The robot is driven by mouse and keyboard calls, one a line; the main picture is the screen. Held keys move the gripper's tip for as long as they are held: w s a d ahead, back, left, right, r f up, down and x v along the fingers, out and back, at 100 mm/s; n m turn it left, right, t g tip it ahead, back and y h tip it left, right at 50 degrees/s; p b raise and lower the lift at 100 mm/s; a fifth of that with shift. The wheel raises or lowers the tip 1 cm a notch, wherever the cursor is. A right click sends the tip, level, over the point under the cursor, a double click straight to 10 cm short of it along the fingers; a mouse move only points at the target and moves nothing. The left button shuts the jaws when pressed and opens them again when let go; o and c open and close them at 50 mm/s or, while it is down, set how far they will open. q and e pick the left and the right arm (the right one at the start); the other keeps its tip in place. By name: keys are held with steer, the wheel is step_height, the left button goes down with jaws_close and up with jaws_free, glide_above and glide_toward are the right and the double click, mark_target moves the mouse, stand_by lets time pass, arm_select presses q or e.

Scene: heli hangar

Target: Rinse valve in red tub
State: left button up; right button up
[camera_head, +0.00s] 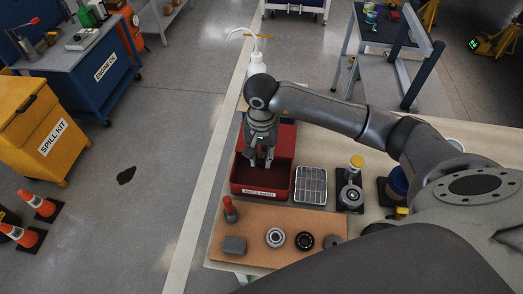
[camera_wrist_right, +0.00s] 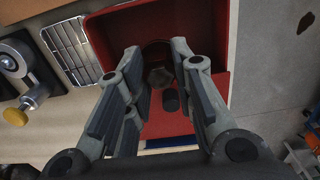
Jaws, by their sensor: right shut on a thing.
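The red tub (camera_head: 262,190) stands on the pale workbench, with a label on its front wall. It also shows in the wrist view (camera_wrist_right: 215,40). My right gripper (camera_head: 260,163) points down into the tub. In the wrist view its fingers (camera_wrist_right: 160,80) are closed on the valve (camera_wrist_right: 158,76), a small greyish piece between the fingertips, down inside the tub. The fingers hide much of the valve, and I cannot tell whether it touches the tub floor. My left gripper is not in view.
A wire rack (camera_head: 311,186) sits right of the tub, with a yellow-topped metal device (camera_head: 352,187) beyond it. A brown mat (camera_head: 285,226) in front holds several small parts. A white bottle (camera_head: 257,62) stands behind the tub. Open floor lies left of the bench.

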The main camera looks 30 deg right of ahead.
steer(key=shift+f+b, duration=0.45)
steer(key=shift+f, duration=0.45)
step_height(320, 180, down, 7)
steer(key=b, duration=0.7)
steer(key=shift+f, duration=0.15)
steer(key=shift+s+d+b, duration=0.15)
steer(key=shift+d+b, duration=0.15)
steer(key=shift+b, duration=0.2)
steer(key=shift+w+a+b, duration=0.2)
steer(key=shift+a+b, duration=0.1)
steer(key=shift+b, duration=0.05)
steer(key=shift+s+d, duration=0.2)
steer(key=shift+d, duration=0.1)
steer(key=shift+w+a+b, duration=0.15)
steer(key=shift+a+b, duration=0.15)
steer(key=shift+b, duration=0.35)
stand_by(0.5)
steer(key=shift+r+p, duration=2.2)
steer(key=shift+r, duration=2.05)
steer(key=shift+r, duration=0.15)
